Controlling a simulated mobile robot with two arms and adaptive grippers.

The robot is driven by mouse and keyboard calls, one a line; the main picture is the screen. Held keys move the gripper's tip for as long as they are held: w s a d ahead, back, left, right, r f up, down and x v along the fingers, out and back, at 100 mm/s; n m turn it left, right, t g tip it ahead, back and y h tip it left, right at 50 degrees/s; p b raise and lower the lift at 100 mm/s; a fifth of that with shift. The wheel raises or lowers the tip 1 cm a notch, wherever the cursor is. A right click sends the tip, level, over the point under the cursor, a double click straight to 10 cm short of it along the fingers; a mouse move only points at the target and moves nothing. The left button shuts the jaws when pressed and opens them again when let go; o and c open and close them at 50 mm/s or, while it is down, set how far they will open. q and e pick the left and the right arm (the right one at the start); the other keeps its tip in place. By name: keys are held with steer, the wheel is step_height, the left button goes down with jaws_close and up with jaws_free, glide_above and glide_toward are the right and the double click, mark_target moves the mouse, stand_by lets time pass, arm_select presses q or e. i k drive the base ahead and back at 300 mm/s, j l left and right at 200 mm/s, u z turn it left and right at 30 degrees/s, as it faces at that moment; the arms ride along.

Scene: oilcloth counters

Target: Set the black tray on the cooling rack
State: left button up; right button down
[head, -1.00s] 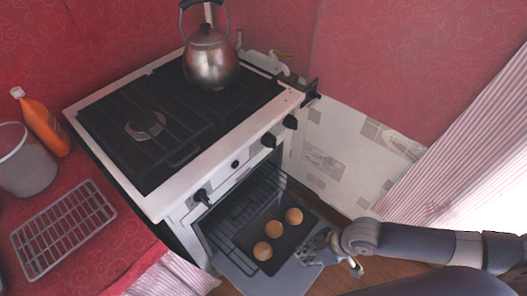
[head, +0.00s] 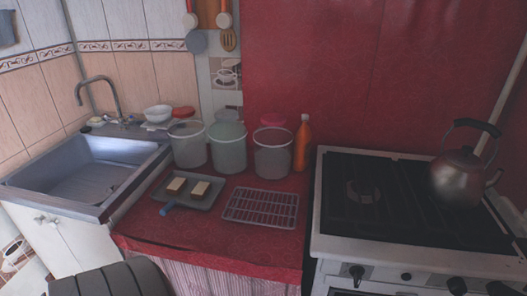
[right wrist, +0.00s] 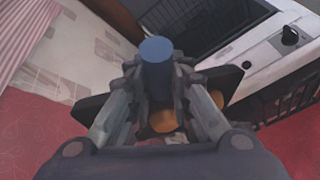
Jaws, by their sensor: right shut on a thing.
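The cooling rack (head: 262,206) is a grey wire grid lying flat and empty on the red counter (head: 215,240) in the head view. In the right wrist view my right gripper (right wrist: 160,85) is shut on the black tray (right wrist: 228,80), at what appears to be its blue handle (right wrist: 155,50). Round golden buns (right wrist: 163,121) show on the tray between the fingers, which hide much of it. Neither gripper shows in the head view now.
A grey tray (head: 204,198) with two pale blocks sits left of the rack. Several canisters (head: 228,147) and an orange bottle (head: 302,145) stand behind. The stove (head: 420,205) with a kettle (head: 462,178) is right; the sink (head: 85,178) is left.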

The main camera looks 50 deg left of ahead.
mark_target(262, 206)
steer(key=j+u, duration=0.2)
steer(key=j, duration=0.8)
steer(key=j+u, duration=0.2)
steer(key=j, duration=0.75)
steer(key=j+u, duration=0.2)
steer(key=j, duration=0.8)
